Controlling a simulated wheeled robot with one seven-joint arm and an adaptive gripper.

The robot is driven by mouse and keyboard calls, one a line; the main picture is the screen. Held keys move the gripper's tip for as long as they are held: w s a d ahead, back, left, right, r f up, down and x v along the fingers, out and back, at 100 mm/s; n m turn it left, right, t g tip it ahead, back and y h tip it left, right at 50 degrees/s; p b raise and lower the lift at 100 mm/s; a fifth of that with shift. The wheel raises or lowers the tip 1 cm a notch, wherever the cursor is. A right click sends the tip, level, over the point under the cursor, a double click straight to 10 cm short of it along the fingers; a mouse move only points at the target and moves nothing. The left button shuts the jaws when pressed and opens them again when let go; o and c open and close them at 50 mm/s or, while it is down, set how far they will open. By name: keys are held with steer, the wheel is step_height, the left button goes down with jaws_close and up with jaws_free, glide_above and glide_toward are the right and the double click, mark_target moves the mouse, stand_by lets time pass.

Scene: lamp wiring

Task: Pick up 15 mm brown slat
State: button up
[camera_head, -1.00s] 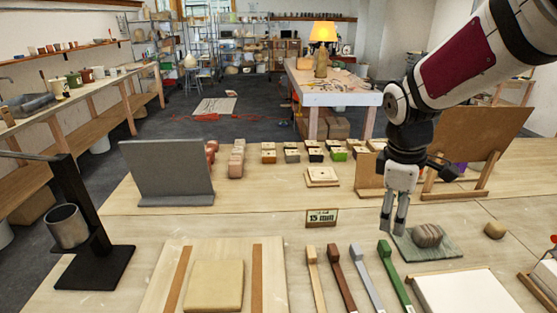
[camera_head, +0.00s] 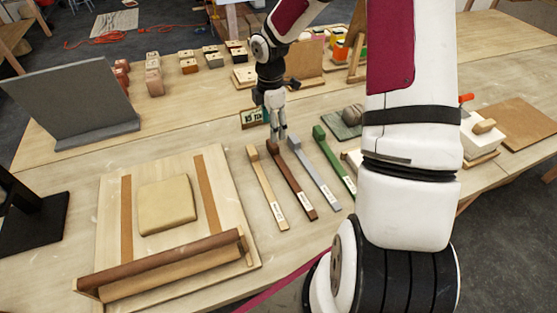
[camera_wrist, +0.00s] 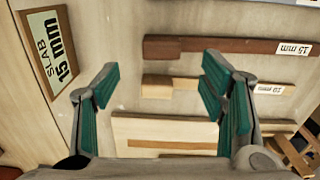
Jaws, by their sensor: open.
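The brown slat (camera_head: 291,181) lies on the table in the head view, between a pale wood slat (camera_head: 267,187) and a grey slat (camera_head: 314,175). In the wrist view the brown slat (camera_wrist: 228,46) runs across the upper part, with a white "15 mm" label at its right end and a raised block at its left end. My gripper (camera_head: 279,133) is above the slats, near the block end of the brown one. In the wrist view its green-padded fingers (camera_wrist: 160,95) are wide apart with nothing between them. The brown slat lies beyond the fingertips, untouched.
A "15 mm" slab sign (camera_wrist: 50,50) stands close to my gripper. A green slat (camera_head: 334,160) lies right of the grey one. A stone sits on a green mat (camera_head: 342,129).

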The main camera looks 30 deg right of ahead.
steer(key=shift+s+f+p, duration=0.15)
steer(key=shift+f+p, duration=0.4)
steer(key=shift+f, duration=3.35)
steer(key=c, duration=1.3)
